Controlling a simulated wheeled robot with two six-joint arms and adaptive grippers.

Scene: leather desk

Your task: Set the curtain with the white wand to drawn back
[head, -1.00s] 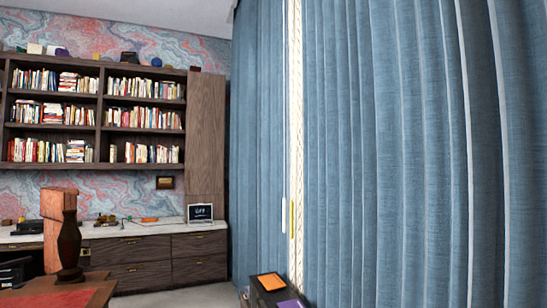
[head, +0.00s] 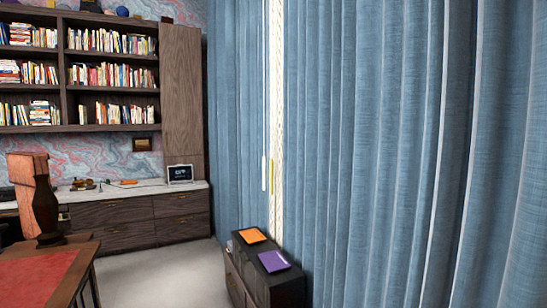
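Two blue curtain panels hang at the right of the head view, with a narrow bright gap between them. The white wand (head: 264,174) hangs at the inner edge of the left curtain (head: 236,120). A yellow wand (head: 271,175) hangs just right of it, close to the edge of the right curtain (head: 385,150). Both curtains are spread in long vertical folds. Neither of my grippers is in view.
A low dark cabinet (head: 234,284) stands before the curtains below the wands, with an orange item (head: 252,235) and a purple item (head: 273,261) on top. A desk with a red top (head: 40,278) is at left. Grey floor (head: 165,275) lies clear between them.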

